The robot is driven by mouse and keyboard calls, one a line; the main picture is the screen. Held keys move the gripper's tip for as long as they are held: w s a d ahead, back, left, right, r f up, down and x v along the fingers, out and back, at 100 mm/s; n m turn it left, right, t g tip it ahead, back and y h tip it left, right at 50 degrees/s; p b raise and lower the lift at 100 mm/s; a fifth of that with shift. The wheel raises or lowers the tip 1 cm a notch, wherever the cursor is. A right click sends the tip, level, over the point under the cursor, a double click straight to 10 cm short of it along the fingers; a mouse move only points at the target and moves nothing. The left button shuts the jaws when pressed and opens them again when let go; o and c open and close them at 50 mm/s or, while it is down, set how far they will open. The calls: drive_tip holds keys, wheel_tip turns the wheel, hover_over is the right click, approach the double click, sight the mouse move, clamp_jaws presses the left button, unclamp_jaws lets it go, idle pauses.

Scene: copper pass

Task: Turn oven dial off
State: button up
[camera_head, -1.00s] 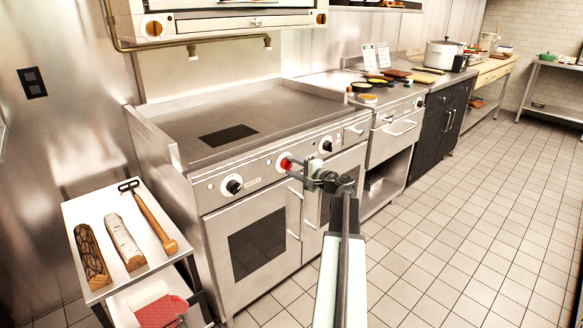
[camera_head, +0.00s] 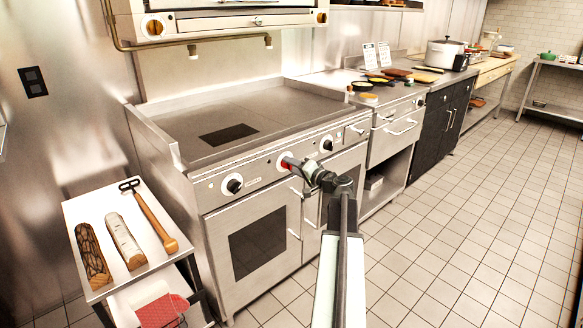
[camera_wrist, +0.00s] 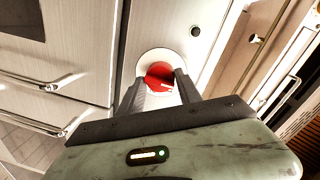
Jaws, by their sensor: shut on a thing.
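The oven dial is a red knob (camera_head: 285,162) on a white round plate on the front panel of the steel range (camera_head: 205,187). In the wrist view the red dial (camera_wrist: 160,76) sits between the two dark fingers of my gripper (camera_wrist: 161,84). My gripper also shows in the head view (camera_head: 294,164), reaching the dial from the right. It is shut on the dial. A small white mark shows on the dial's face. The fingers cover the dial's sides, and in the head view the gripper hides part of it.
Black dials (camera_head: 233,186) flank the red one on the panel. Oven doors with handles lie below. A side cart (camera_head: 92,207) holding logs and a long-handled tool stands at the left. The tiled floor (camera_head: 450,230) at the right is clear.

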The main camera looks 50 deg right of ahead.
drive_tip(key=shift+r, duration=0.1)
drive_tip(key=o, duration=1.3)
drive_tip(key=s, duration=0.7)
drive_tip(key=shift+s+a+r+p, duration=0.3)
drive_tip(key=shift+s+a, duration=0.05)
drive_tip(key=shift+a, duration=0.05)
